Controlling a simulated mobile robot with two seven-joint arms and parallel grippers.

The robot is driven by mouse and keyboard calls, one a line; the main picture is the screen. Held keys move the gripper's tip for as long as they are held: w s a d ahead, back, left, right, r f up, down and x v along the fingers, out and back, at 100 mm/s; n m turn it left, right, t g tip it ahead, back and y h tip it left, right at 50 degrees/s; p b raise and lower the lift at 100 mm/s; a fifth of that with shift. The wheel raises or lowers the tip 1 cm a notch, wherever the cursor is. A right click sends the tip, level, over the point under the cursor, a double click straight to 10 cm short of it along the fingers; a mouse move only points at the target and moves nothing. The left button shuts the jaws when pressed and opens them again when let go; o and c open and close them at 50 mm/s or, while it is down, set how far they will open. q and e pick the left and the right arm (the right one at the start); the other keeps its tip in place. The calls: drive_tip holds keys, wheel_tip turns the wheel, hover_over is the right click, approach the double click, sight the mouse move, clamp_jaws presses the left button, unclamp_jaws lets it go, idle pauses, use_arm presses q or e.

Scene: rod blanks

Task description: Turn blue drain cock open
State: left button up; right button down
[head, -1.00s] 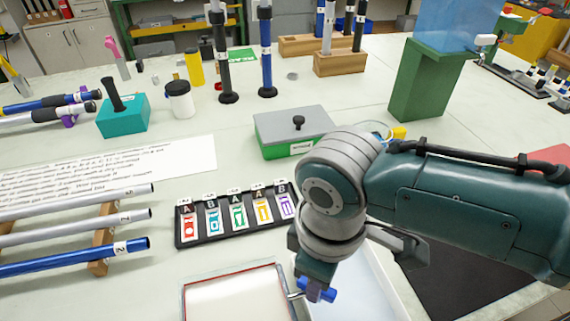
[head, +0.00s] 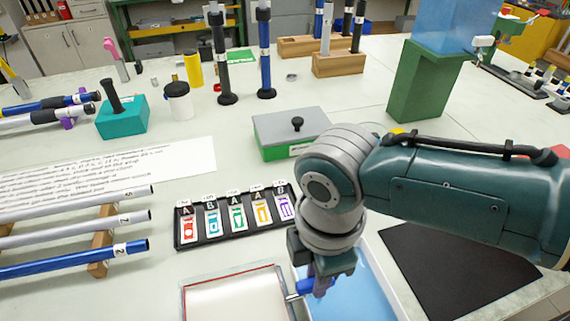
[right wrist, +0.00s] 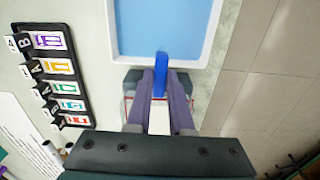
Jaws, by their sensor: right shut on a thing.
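The blue drain cock (head: 305,287) sits low in the head view, by the near corner of a white-rimmed tray, with a pale metal stub to its left. Its blue lever also shows in the right wrist view (right wrist: 161,66), pointing toward the tray. My right gripper (head: 321,287) points down and is shut on the lever; its two purple fingers (right wrist: 161,84) flank the lever in the right wrist view. The fingers hide part of the cock. The white-rimmed tray (right wrist: 112,30) holds blue liquid. My left gripper is not in view.
A pale red-edged tray (head: 235,300) lies left of the cock. A black rack of lettered cards (head: 180,243) stands behind it. A grey-green box (head: 290,128) and a green stand with a blue tank (head: 420,95) are farther back. A dark mat (head: 450,265) lies right.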

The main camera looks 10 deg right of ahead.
idle(0.6)
drive_tip(key=c, duration=1.1)
unclamp_jaws()
wheel_tip(320, 180, up, 10)
drive_tip(key=p, duration=0.2)
drive_tip(key=shift+p, duration=0.35)
